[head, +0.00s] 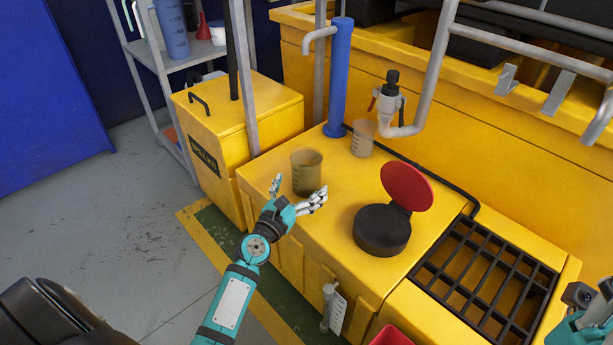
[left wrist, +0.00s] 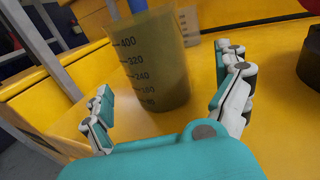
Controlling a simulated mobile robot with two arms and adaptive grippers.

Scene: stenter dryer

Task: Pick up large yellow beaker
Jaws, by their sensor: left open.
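The large yellow beaker (head: 306,172) is a see-through, brownish-yellow cup standing upright on the yellow machine top, near its left edge. In the left wrist view the beaker (left wrist: 150,62) shows printed volume marks up to 400. My left gripper (head: 294,192) is open at the near side of the beaker. In the left wrist view its two fingers (left wrist: 166,100) are spread to either side, with the beaker beyond and between them, and no contact shows. My right gripper (head: 590,310) is only partly in view at the lower right edge, and its jaws cannot be made out.
A smaller clear beaker (head: 363,138) stands behind, near a blue pipe (head: 340,80) and a tap (head: 390,100). A black round pot with a red lid (head: 406,187) stands to the right. A black grate (head: 487,277) lies further right. A yellow bin (head: 235,120) stands left.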

